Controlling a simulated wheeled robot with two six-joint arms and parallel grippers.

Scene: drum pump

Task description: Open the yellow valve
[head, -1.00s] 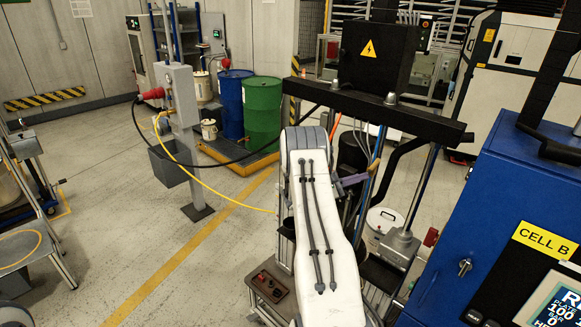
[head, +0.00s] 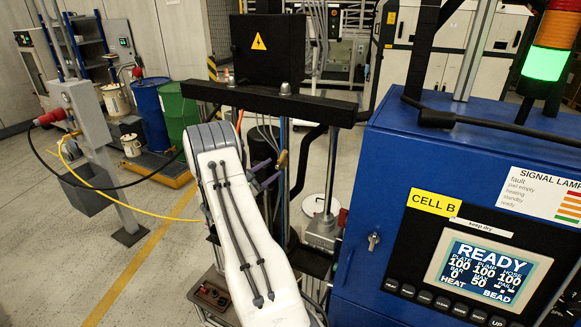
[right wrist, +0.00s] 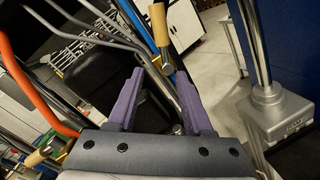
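A tan-yellow handle (right wrist: 160,24), which looks like the yellow valve's lever, stands just beyond my right fingertips in the right wrist view. In the head view the handle (head: 282,158) is small, beside the blue post. My right gripper (right wrist: 160,76) has purple fingers spread apart with nothing between them. The handle lies roughly in line with the gap; I cannot tell whether a finger touches it. In the head view my right gripper (head: 268,180) is partly hidden by my white arm. My left gripper is not in view.
An orange hose (right wrist: 28,85) curves at the left. A white-lidded pail (head: 320,206) stands behind.

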